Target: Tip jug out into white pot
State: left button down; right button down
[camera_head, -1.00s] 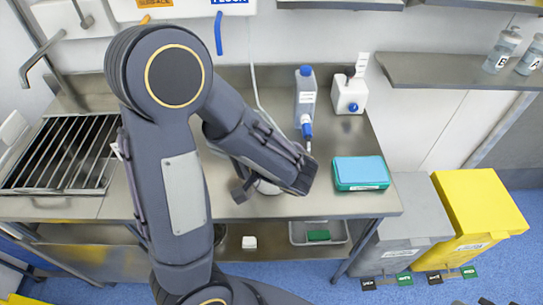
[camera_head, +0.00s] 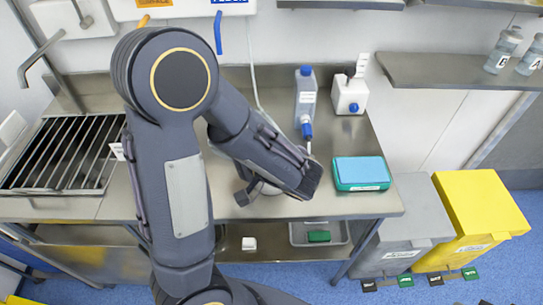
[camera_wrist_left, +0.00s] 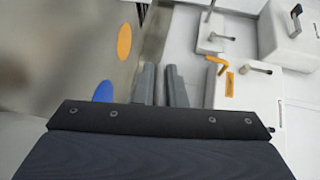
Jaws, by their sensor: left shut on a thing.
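My left arm crosses the middle of the head view and hides much of the bench. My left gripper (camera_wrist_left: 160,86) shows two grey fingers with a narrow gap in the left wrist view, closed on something. The held thing, which fits the jug, is hidden in both views. In the head view, a dark part of my left gripper (camera_head: 246,194) pokes out below the forearm. My right gripper is not in view.
A blue-capped bottle (camera_head: 306,95) and a white container (camera_head: 350,95) stand at the back of the bench. A teal box (camera_head: 361,173) lies at the right. A metal rack (camera_head: 65,152) is at the left. Grey (camera_head: 398,222) and yellow (camera_head: 478,215) bins stand right of the bench.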

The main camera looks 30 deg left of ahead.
pick_arm(q)
jog(key=shift+d+r+y+b, duration=0.3)
jog(key=shift+r+y+b, duration=0.05)
jog(key=shift+y+b, duration=0.35)
jog(key=shift+d+r+y+b, duration=0.3)
jog(key=shift+y+b, duration=0.3)
jog(key=shift+y, duration=0.1)
dwell(2.1)
jog(key=shift+r, duration=0.1)
